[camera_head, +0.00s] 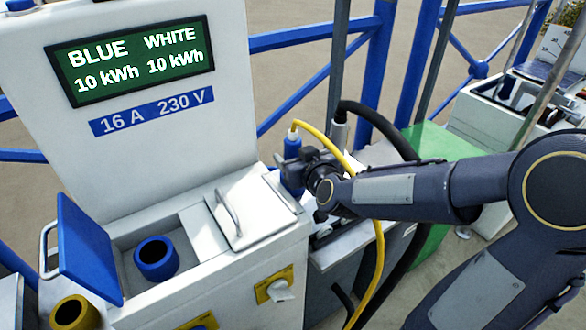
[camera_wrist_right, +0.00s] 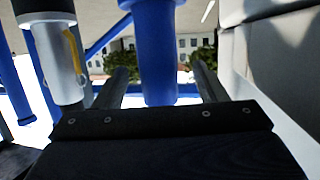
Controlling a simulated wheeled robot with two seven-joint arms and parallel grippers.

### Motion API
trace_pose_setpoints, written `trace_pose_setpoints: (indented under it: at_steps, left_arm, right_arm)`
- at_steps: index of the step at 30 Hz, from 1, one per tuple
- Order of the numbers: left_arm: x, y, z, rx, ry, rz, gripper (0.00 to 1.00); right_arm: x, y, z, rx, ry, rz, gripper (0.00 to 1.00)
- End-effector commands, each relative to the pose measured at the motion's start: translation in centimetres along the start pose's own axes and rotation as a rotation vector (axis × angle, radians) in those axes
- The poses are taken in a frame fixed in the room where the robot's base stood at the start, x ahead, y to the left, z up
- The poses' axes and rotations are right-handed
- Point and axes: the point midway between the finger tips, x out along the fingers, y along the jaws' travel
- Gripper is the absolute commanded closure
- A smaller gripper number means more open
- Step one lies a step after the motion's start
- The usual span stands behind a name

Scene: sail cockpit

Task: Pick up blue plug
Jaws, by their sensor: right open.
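The blue plug (camera_head: 292,150) stands upright to the right of the white charging box, with a yellow cable rising from its top. In the right wrist view the blue plug (camera_wrist_right: 155,50) stands between the two fingers, with a gap visible on each side. My right gripper (camera_head: 293,172) is open around it, coming from the right, and partly hides it in the head view. My left gripper is not in view.
A grey-white plug (camera_head: 338,132) with a black cable stands close beside; it also shows in the right wrist view (camera_wrist_right: 52,58). The charging box has an open blue lid (camera_head: 88,250), a blue socket (camera_head: 155,258) and a closed white lid (camera_head: 238,208). The yellow cable (camera_head: 378,250) loops past my arm.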

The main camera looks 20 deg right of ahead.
Motion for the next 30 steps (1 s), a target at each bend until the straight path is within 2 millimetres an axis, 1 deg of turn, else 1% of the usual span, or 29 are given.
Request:
trace_pose_setpoints:
  at_steps: [1,5,9,12,18,20,30]
  left_arm:
    - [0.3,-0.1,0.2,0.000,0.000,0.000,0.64]
    - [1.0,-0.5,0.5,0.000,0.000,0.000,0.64]
    - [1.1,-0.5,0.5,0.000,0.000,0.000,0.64]
    - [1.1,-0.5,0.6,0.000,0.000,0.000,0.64]
    - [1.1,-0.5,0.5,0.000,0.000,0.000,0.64]
    - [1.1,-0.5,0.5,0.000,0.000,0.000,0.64]
    - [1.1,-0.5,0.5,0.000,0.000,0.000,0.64]
  right_arm:
    - [0.7,0.0,0.4,0.000,-0.002,0.000,0.35]
    - [2.7,0.2,1.0,0.000,-0.003,0.000,0.35]
    - [4.4,0.2,0.8,0.001,-0.001,0.000,0.35]
    - [4.9,0.2,0.8,0.000,-0.001,0.000,0.35]
    - [4.9,0.2,0.7,0.000,0.000,0.000,0.35]
    - [4.9,0.2,0.7,0.000,-0.001,0.000,0.42]
    - [4.9,0.2,0.7,0.000,-0.001,0.000,0.86]
